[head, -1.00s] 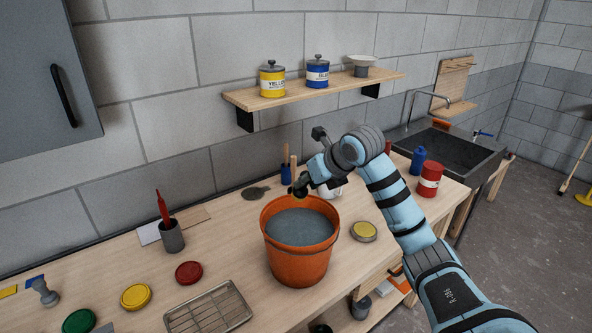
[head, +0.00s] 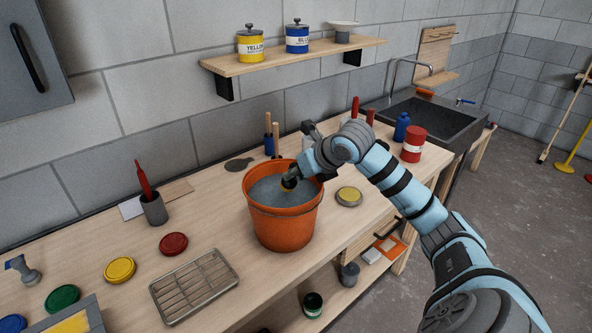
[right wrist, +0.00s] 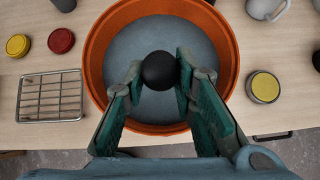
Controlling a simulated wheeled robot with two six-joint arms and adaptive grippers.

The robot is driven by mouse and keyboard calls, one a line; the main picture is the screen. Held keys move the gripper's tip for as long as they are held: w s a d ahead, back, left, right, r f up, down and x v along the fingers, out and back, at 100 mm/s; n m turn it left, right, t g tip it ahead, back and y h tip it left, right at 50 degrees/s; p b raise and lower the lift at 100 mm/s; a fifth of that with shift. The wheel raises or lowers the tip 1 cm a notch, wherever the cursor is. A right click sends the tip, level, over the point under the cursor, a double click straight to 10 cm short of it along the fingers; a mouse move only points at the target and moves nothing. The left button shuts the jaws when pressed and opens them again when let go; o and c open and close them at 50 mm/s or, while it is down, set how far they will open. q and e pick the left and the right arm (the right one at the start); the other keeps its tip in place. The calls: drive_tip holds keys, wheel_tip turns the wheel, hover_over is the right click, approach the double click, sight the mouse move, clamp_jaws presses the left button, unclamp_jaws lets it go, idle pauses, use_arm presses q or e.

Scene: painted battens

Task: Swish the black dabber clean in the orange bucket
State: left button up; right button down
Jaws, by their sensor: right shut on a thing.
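The orange bucket (head: 283,228) stands on the wooden bench, filled with grey-blue water (head: 268,190); it also shows in the right wrist view (right wrist: 97,98). My right gripper (head: 291,180) is over the water inside the bucket's rim. In the right wrist view its fingers are shut on the black dabber (right wrist: 159,71), whose round black top shows between them. My left gripper is not in view.
A wire rack (head: 194,287), a red lid (head: 173,244) and a yellow lid (head: 120,270) lie left of the bucket. A yellow-topped tin (head: 349,197) stands close on its right. A cup with a red-handled tool (head: 154,210) and blue-and-wood handles (head: 276,140) stand behind.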

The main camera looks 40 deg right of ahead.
sight(294, 185)
drive_tip(key=shift+w+f, duration=0.1)
drive_tip(key=shift+f, duration=0.55)
drive_tip(key=shift+w+d+f+b, duration=0.1)
drive_tip(key=shift+w+f+b, duration=0.3)
drive_tip(key=shift+f+b, duration=0.35)
drive_tip(key=shift+w+a+f+b, duration=0.1)
drive_tip(key=shift+w+f+b, duration=0.3)
drive_tip(key=shift+f, duration=0.5)
drive_tip(key=shift+w+d+f+b, duration=0.1)
drive_tip(key=shift+w+f+b, duration=0.3)
drive_tip(key=shift+f+b, duration=0.35)
